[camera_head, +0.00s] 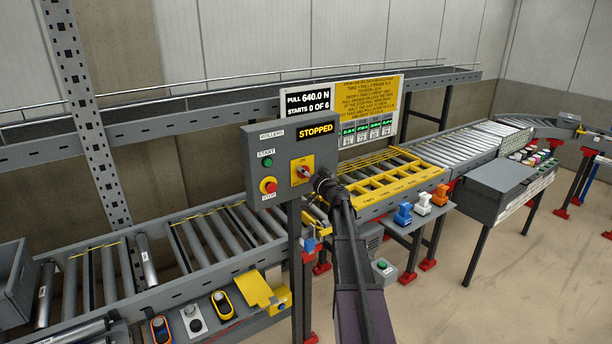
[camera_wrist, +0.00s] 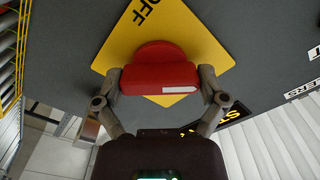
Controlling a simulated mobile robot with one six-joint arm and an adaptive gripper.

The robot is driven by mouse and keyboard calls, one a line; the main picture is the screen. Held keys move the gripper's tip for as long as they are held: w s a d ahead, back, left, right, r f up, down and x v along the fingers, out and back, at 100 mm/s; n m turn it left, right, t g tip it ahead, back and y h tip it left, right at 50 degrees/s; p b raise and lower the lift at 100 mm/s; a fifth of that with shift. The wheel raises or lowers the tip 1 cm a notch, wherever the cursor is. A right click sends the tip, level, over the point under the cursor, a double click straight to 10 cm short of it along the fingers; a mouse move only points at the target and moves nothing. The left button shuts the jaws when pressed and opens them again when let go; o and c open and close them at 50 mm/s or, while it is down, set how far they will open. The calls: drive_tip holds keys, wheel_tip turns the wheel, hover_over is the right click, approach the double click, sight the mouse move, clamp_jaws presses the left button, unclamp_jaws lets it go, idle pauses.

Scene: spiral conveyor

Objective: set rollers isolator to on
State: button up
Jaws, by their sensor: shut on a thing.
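The rollers isolator is a red rotary handle on a yellow plate (camera_head: 295,164) on the grey ROLLERS control box (camera_head: 262,145). In the wrist view, my gripper (camera_wrist: 160,77) has its two fingers on opposite ends of the red handle (camera_wrist: 150,78), shut on it. The handle lies level across that view, with a white mark on its right half. OFF shows on the yellow plate (camera_wrist: 115,60) at upper left, away from the marked end. In the head view, my gripper (camera_head: 311,176) reaches the isolator from the lower right and hides part of it.
The box display (camera_head: 315,130) reads STOPPED. A green START button (camera_head: 267,161) and a red STOP button (camera_head: 269,186) sit left of the isolator. Roller conveyors run behind and below. A sign board (camera_head: 370,88) stands behind the box. Open floor lies at right.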

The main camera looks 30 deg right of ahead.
drive_tip(key=m, duration=0.4)
drive_tip(key=shift+m, duration=0.3)
drive_tip(key=m, duration=0.4)
drive_tip(key=shift+m, duration=0.3)
drive_tip(key=o, duration=0.8)
drive_tip(key=shift+s, duration=0.1)
drive_tip(key=s, duration=0.8)
drive_tip(key=s+d, duration=0.1)
drive_tip(key=s, duration=0.2)
drive_tip(key=shift+s, duration=0.4)
